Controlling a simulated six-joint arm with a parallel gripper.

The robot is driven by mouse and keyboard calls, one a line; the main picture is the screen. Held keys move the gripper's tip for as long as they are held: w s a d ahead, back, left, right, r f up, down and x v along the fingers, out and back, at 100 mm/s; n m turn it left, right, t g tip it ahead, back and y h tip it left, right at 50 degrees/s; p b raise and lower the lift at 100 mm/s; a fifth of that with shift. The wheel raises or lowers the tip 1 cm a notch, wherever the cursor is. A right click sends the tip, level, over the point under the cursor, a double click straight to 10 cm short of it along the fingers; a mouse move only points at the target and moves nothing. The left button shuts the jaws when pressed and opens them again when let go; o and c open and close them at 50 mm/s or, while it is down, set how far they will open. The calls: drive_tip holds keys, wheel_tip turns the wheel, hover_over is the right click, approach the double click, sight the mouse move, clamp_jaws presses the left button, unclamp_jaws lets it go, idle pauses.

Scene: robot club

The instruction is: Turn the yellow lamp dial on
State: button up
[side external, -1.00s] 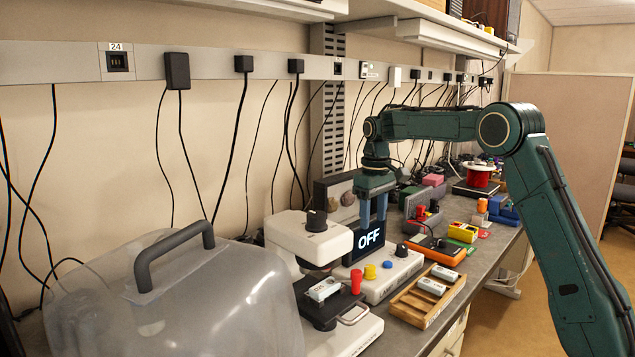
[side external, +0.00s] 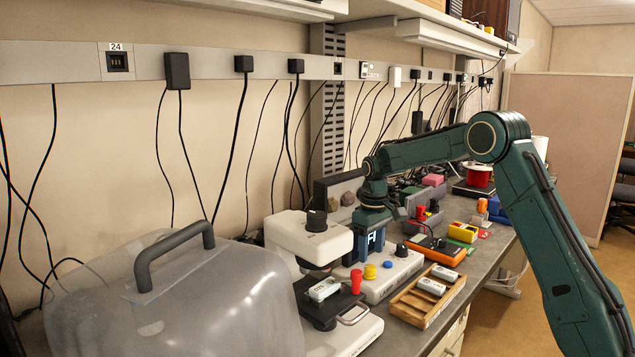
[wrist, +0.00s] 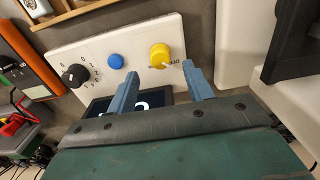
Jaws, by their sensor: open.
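The yellow dial (side external: 370,271) sits on a white control box (side external: 402,272) with a blue button (side external: 388,265) and a black knob (side external: 401,250).
A wooden tray (side external: 420,301) with white pieces lies in front. An orange device (side external: 438,250) is to the right. A clear cover (side external: 180,300) fills the left.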

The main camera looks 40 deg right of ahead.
sight(370, 267)
drive_tip(key=shift+f, duration=2.45)
drive_tip(key=c, duration=1)
